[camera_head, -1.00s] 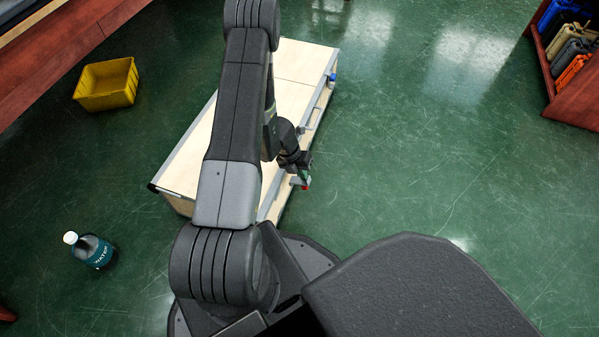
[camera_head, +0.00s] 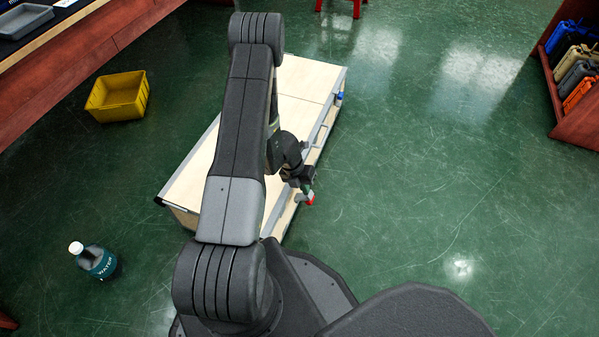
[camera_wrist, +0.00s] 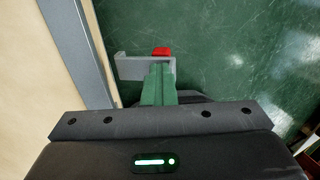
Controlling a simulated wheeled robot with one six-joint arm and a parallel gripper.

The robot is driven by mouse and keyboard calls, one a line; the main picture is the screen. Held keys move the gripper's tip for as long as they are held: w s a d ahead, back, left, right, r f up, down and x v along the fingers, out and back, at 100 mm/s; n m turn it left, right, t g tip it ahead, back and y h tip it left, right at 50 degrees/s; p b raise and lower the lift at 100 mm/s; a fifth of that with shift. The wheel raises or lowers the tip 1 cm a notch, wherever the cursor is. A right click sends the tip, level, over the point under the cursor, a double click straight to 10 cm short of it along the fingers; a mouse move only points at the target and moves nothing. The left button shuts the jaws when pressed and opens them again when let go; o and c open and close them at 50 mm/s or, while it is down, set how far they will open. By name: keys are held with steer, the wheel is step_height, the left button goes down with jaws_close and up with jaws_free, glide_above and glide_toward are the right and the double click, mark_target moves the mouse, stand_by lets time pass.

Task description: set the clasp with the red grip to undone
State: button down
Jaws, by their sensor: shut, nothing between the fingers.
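The clasp with the red grip is on the right long side of the pale wooden case (camera_head: 300,82). Its red grip (camera_head: 310,198) shows just below my gripper, and it also shows in the wrist view (camera_wrist: 162,51). A grey clasp arm (camera_wrist: 131,67) reaches from the case's metal edge toward the red grip. My gripper (camera_head: 303,187) is shut and empty. Its green fingertips (camera_wrist: 159,70) are at the grey arm, close to the red grip; I cannot tell if they touch it. Part of the clasp is hidden behind the fingers.
A blue-gripped clasp (camera_head: 340,96) sits farther along the same side of the case. Floor right of the case is clear.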

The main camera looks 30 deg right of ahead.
steer(key=p+v, duration=0.4)
steer(key=v, duration=0.7)
steer(key=shift+s+r, duration=0.2)
steer(key=shift+r, duration=0.3)
steer(key=shift+f, duration=0.1)
steer(key=b+x, duration=0.6)
steer(key=x, duration=0.8)
steer(key=shift+s+d, duration=0.1)
steer(key=shift+d, duration=0.1)
steer(key=shift+r, duration=0.25)
